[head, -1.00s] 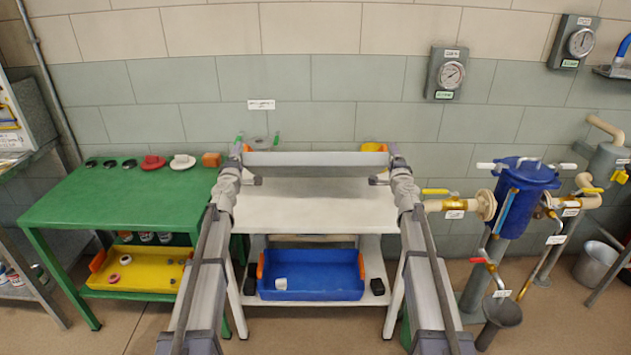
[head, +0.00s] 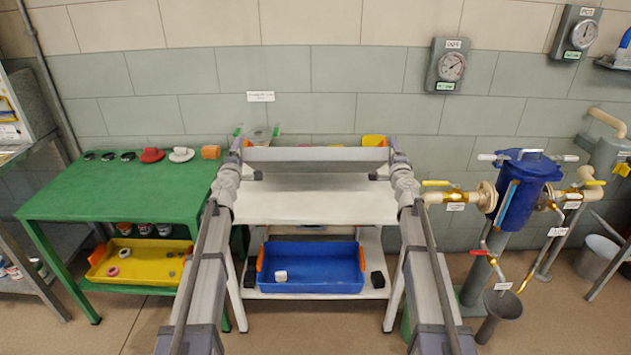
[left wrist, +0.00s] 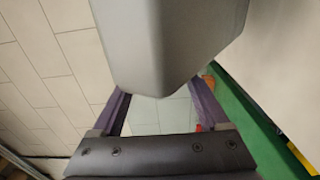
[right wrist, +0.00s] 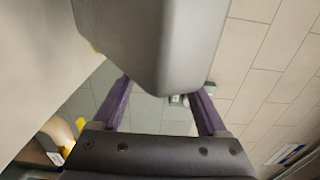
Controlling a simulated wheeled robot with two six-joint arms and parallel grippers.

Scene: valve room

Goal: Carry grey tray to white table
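The grey tray (head: 315,154) is held up level between my two grippers, above the back part of the white table (head: 315,207). Only its near wall shows in the head view; its inside is hidden. My left gripper (head: 238,152) is at its left end and my right gripper (head: 394,152) is at its right end. The tray's grey wall fills the top of the left wrist view (left wrist: 165,45) and the right wrist view (right wrist: 150,45), with purple fingers on either side. The fingertips are hidden behind the tray. The visible front of the tabletop is bare.
A blue crate (head: 312,287) with a white piece sits on the table's lower shelf. A green table (head: 120,195) with several small parts stands close on the left. A blue vessel (head: 522,190) with pipes and valves stands on the right. Yellow and red items partly show behind the tray.

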